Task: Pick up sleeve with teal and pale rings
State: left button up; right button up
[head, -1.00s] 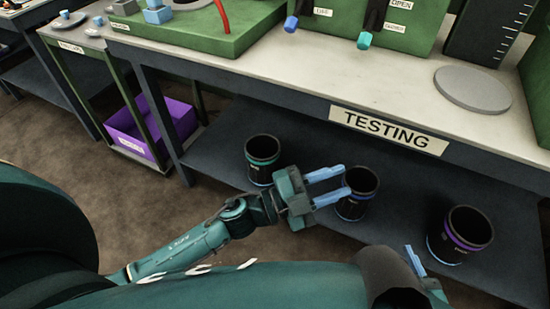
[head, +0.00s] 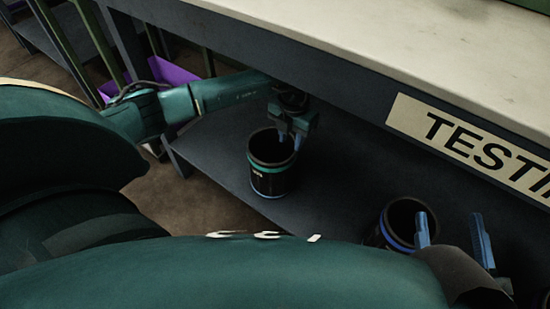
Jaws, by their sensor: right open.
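The black sleeve with a teal ring near its top and a pale ring near its base (head: 272,178) stands upright on the dark lower shelf, left of centre. My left gripper (head: 290,140) points down at the sleeve's far right rim. Its blue fingertips overlap the opening and rim; whether they press on the wall cannot be told. My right gripper (head: 452,238) is at the lower right with its two blue fingers spread apart. Its left finger overlaps the sleeve with a blue ring (head: 397,237), and I see nothing held between the fingers.
The worktop with the TESTING label (head: 470,145) overhangs the shelf (head: 330,210) close to my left arm. A purple bin (head: 170,72) stands at the upper left, partly behind my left arm. The shelf between the two sleeves is clear.

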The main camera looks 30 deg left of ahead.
pick_arm(q)
notch_tip(320, 180, down, 11)
jog(key=b, duration=0.4)
jog(key=shift+d+r, duration=0.2)
jog(key=shift+d, duration=0.2)
pick_arm(e)
jog(key=shift+w+a+r+n+t+y, duration=0.1)
jog(key=shift+w+r+n+t+y, duration=0.25)
jog(key=shift+r+y, duration=0.2)
jog(key=shift+w+r+n+t+y, duration=0.2)
jog(key=shift+r+n+t+y, duration=0.2)
jog(key=shift+r, duration=0.25)
pick_arm(q)
grip_shut()
jog(key=shift+r, duration=0.1)
